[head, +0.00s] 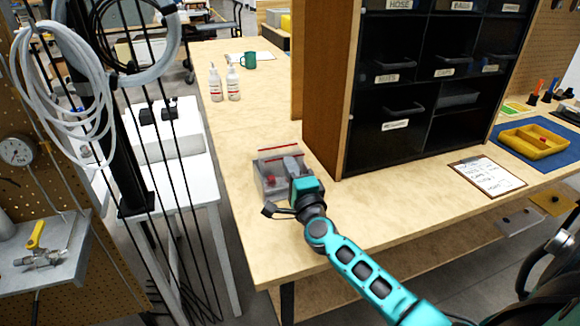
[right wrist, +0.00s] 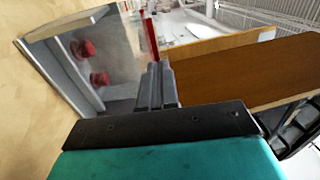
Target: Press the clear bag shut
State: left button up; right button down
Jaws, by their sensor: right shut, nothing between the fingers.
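The clear bag (head: 262,186) lies near the left edge of the wooden bench in the head view, with grey and red contents showing through it. A red seal strip (head: 279,147) runs along its far end. In the right wrist view the bag (right wrist: 122,52) shows red knobs on a grey part inside, and the red strip (right wrist: 150,35) stands just beyond the fingertips. My right gripper (head: 291,163) is shut and empty over the bag, its tips close to the strip. I cannot tell whether they touch it. My left gripper is not in view.
A black bin cabinet (head: 407,120) with a wooden side panel (head: 324,90) stands just right of the bag. Two white bottles (head: 233,84) and a green mug (head: 248,61) stand farther back. A clipboard (head: 487,176) lies to the right. The bench between bag and bottles is clear.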

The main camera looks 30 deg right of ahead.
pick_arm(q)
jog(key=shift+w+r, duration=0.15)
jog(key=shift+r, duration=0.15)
pick_arm(e)
jog(key=shift+w+d, duration=0.1)
jog(key=shift+w, duration=0.3)
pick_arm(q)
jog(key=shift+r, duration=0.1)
pick_arm(e)
jog(key=shift+r, duration=0.1)
